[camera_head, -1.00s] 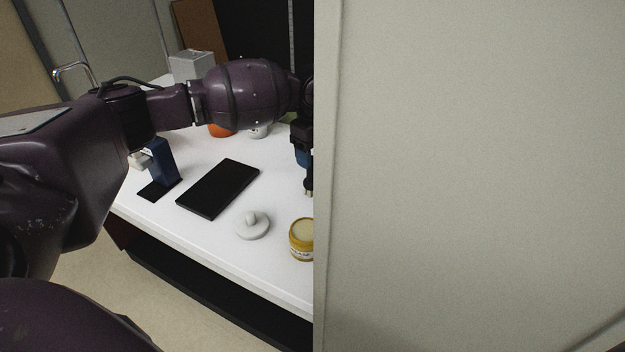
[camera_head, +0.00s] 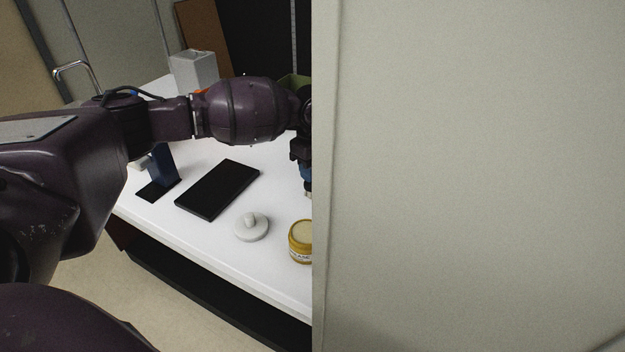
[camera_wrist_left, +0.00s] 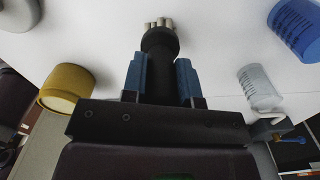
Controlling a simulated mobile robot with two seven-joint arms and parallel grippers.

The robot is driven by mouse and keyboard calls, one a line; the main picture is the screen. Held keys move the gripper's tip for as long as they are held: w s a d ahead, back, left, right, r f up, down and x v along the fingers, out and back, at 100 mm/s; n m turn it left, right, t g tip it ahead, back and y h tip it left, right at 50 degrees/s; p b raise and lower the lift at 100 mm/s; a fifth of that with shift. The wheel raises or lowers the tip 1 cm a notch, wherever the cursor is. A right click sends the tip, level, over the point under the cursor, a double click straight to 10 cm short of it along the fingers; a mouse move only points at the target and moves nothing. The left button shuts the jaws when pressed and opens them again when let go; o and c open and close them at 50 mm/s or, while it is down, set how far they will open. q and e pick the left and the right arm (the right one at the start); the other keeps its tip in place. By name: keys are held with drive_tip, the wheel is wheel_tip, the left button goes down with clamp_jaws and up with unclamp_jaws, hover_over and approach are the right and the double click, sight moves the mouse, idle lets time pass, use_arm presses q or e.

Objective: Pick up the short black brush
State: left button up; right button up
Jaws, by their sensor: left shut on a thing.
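The short black brush (camera_wrist_left: 159,42) is between the two blue fingers of my left gripper (camera_wrist_left: 160,72) in the left wrist view. The gripper is shut on its dark handle. A round dark head with pale bristle tufts sticks out past the fingertips. In the head view my left gripper (camera_head: 305,173) is at the edge of a large pale panel, over the white counter. The panel hides part of the gripper and most of the brush there. My right gripper is in neither view.
The pale panel (camera_head: 470,180) fills the head view's right half. On the white counter (camera_head: 205,240) are a yellow-lidded jar (camera_head: 300,242), a grey knobbed disc (camera_head: 251,227) and a black slab (camera_head: 218,189). The wrist view shows a blue cylinder (camera_wrist_left: 298,28) and a clear cup (camera_wrist_left: 258,88).

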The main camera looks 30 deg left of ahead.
use_arm(q)
drive_tip(key=shift+r, duration=0.4)
wheel_tip(320, 180, up, 11)
drive_tip(key=shift+r+p, duration=0.15)
drive_tip(key=shift+p, duration=1)
wheel_tip(320, 180, up, 8)
drive_tip(key=p, duration=0.1)
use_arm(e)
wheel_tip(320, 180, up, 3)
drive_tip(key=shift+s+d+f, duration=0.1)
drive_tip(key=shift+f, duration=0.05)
use_arm(q)
drive_tip(key=shift+r, duration=0.1)
idle(0.8)
